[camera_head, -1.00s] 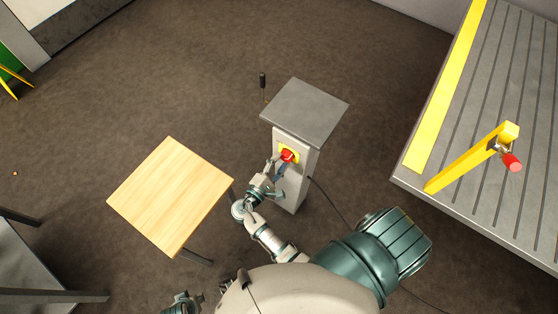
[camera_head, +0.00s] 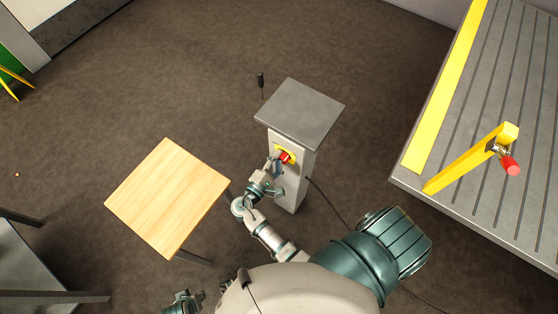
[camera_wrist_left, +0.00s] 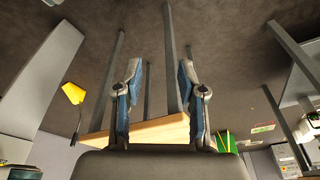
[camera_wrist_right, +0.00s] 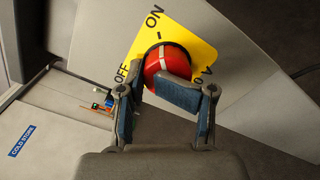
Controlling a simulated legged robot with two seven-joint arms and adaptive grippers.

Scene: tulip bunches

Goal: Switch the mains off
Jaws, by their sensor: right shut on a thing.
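A red rotary knob (camera_wrist_right: 172,62) sits on a yellow plate (camera_wrist_right: 203,45) marked ON and OFF, on the side of a grey pedestal (camera_head: 285,190). The knob's white stripe points roughly towards ON in the right wrist view; OFF is to its left. The knob also shows in the head view (camera_head: 285,157). My right gripper (camera_wrist_right: 145,88) is shut on the knob, one finger bent across its near side and the other at its left edge. My left gripper (camera_wrist_left: 160,85) is open and empty, low at the bottom left of the head view (camera_head: 185,300).
A wooden-topped table (camera_head: 168,198) stands left of the pedestal, close to my right arm. A ribbed grey platform (camera_head: 500,130) with a yellow post and red-ended handle is at the right. A cable runs over the floor from the pedestal. A thin black-topped rod (camera_head: 261,82) stands behind it.

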